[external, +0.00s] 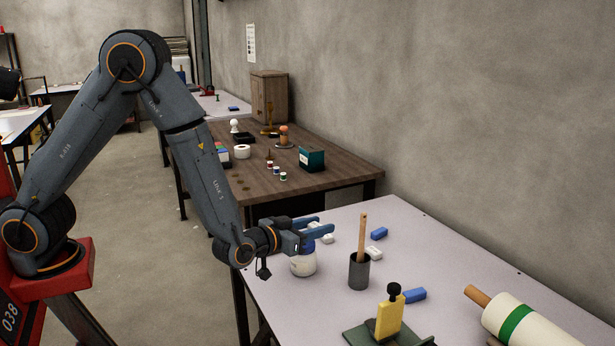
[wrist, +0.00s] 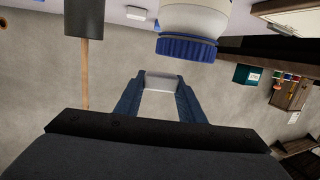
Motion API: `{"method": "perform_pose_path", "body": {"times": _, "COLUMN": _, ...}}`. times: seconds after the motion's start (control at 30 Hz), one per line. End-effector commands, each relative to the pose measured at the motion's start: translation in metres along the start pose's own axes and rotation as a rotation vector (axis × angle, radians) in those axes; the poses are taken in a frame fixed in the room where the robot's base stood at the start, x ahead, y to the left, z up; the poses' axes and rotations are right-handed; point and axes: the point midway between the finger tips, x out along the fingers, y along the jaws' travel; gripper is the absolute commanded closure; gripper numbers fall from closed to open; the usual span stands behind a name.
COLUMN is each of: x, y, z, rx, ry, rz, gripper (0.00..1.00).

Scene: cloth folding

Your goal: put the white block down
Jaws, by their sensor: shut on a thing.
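My gripper (external: 322,229) is level above the near grey table (external: 455,255), fingers pointing right. In the wrist view its two blue fingers (wrist: 160,84) are shut on a white block (wrist: 160,79), held between the fingertips. The held block is small and partly hidden by the fingers in the external view. A further small white block (external: 375,250) lies to the right, near the dark cup.
A white jar (external: 303,264) with a blue lid (wrist: 187,48) stands close below my gripper. A dark cup (external: 359,272) holds a tall wooden stick. Blue blocks (external: 379,233) (external: 414,295), a yellow clamp-like piece (external: 389,317) and a green-banded roll (external: 520,325) lie around. Bare tabletop lies at the back right.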

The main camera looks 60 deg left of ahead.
Motion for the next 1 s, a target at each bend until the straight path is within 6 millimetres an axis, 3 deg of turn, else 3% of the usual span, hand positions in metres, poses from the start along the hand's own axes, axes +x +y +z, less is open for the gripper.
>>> {"method": "perform_pose_path", "body": {"times": 0.03, "x": 0.016, "y": -0.023, "z": -0.006, "rx": -0.009, "ry": 0.004, "rz": -0.039, "gripper": 0.89}}
{"method": "perform_pose_path", "body": {"times": 0.2, "x": 0.058, "y": -0.094, "z": -0.024, "rx": -0.027, "ry": 0.004, "rz": -0.145, "gripper": 0.89}}
{"method": "perform_pose_path", "body": {"times": 0.5, "x": 0.106, "y": -0.23, "z": -0.056, "rx": -0.053, "ry": 0.009, "rz": -0.323, "gripper": 0.89}}
{"method": "perform_pose_path", "body": {"times": 0.7, "x": 0.119, "y": -0.321, "z": -0.075, "rx": -0.064, "ry": 0.013, "rz": -0.432, "gripper": 0.89}}
{"method": "perform_pose_path", "body": {"times": 0.8, "x": 0.12, "y": -0.356, "z": -0.083, "rx": -0.066, "ry": 0.016, "rz": -0.472, "gripper": 0.89}}
{"method": "perform_pose_path", "body": {"times": 1.0, "x": 0.12, "y": -0.396, "z": -0.091, "rx": -0.069, "ry": 0.017, "rz": -0.517, "gripper": 0.89}}
